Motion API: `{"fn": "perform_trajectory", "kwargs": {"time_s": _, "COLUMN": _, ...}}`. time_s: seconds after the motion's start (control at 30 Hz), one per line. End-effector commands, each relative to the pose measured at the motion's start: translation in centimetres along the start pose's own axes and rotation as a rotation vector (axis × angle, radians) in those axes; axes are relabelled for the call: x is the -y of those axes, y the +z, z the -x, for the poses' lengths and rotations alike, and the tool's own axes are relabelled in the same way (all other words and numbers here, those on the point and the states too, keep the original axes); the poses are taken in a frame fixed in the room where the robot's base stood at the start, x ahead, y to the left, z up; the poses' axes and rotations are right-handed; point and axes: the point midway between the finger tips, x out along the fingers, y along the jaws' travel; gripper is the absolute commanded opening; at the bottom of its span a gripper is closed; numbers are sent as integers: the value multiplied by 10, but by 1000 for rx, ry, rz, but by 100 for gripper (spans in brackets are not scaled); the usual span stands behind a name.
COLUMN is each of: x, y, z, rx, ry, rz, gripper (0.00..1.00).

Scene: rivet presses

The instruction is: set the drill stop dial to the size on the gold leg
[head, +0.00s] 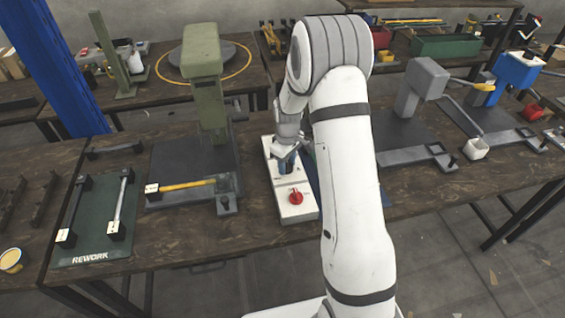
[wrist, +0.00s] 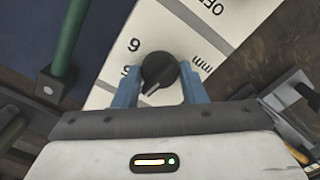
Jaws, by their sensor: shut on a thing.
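The black dial (wrist: 158,72) is on a white panel (wrist: 112,62), between the blue fingers of my gripper (wrist: 160,88) in the wrist view. My gripper is shut on the dial. A pale pointer mark on it points down and slightly left. Printed digits and "mm" show around the dial, partly hidden by the fingers. In the head view my gripper (head: 287,163) is over the white box (head: 284,211), hiding the dial. A gold bar (head: 187,185) with a white tag at its left end lies on the green press's base; the tag is too small to read.
A red knob (head: 295,197) stands on the near end of the white box. The green press (head: 202,62) is to the left, beside a green "REWORK" mat (head: 92,220) with grey bars. A grey press (head: 420,85) stands to the right.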

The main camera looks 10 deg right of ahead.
Motion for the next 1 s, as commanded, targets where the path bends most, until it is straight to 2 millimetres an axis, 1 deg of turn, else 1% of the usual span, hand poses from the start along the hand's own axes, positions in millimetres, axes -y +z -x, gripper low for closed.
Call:
{"fn": "perform_trajectory", "kwargs": {"time_s": 0.03, "x": 1, "y": 2, "z": -2, "rx": 7, "ry": -6, "rz": 0, "gripper": 15}}
{"fn": "perform_trajectory", "kwargs": {"time_s": 0.67, "x": 1, "y": 1, "z": -1, "rx": 3, "ry": -2, "rz": -1, "gripper": 15}}
{"fn": "perform_trajectory", "kwargs": {"time_s": 0.7, "x": 0, "y": 1, "z": -1, "rx": 2, "ry": -2, "rz": -1, "gripper": 40}}
{"fn": "perform_trajectory", "kwargs": {"time_s": 1.0, "x": 0, "y": 0, "z": 0, "rx": -1, "ry": 0, "rz": 0, "gripper": 65}}
